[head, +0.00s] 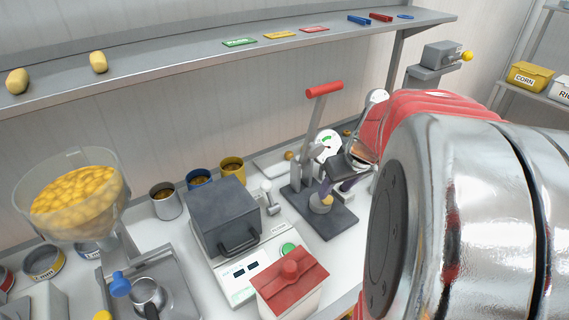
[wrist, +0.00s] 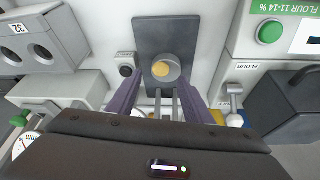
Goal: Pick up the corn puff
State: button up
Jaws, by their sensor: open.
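A round yellow piece, which looks like a corn puff (wrist: 160,69), sits in a small pale round holder on the dark plate of a press (wrist: 157,43). In the head view a pale yellow piece (head: 326,200) shows low on the dark press base (head: 325,222), partly hidden. In the wrist view my gripper (wrist: 161,80) is open, one finger on each side of the holder, with gaps visible. I cannot tell whether the fingers are level with the piece.
The press's red-handled lever (head: 325,89) rises close to my gripper. A grey box machine (head: 223,218) and red-lidded box (head: 291,287) stand left of the press. Two yellow puffs (head: 17,81) (head: 98,62) lie on the shelf (head: 180,58). A hopper (head: 75,195) holds corn.

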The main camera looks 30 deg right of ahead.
aim_at(328, 198)
jog(key=shift+x, duration=2.45)
jog(key=shift+c, duration=0.5)
jog(key=c, duration=0.8)
